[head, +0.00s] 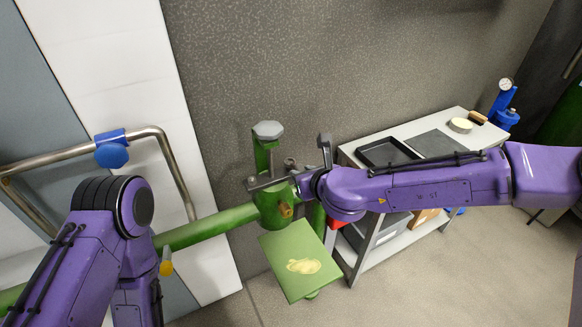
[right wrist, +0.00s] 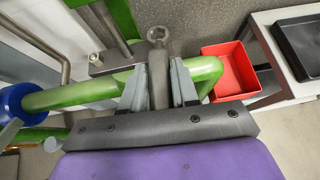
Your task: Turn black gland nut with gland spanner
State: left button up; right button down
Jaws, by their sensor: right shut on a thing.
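My right gripper (right wrist: 158,85) is shut on the gland spanner (right wrist: 158,62), a dark grey tool with a ring-shaped end that sticks out past the fingers. In the head view the spanner (head: 325,148) appears to rise beside my right wrist, close to the green valve body (head: 272,208). A grey bar (right wrist: 112,62) crosses the valve next to the spanner; I cannot tell whether they touch. The black gland nut cannot be made out clearly. My left arm stands at the left of the head view, and its gripper is out of sight.
A green pipe (head: 205,227) runs into the valve, with a green plate (head: 300,262) in front. A metal rail (head: 165,150) with a blue clamp (head: 112,150) is at left. A grey cart (head: 358,150) with a black tray (head: 385,152) stands right. A red bin (right wrist: 228,68) is close by.

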jog(key=shift+r+p, duration=1.3)
jog(key=shift+r, duration=0.25)
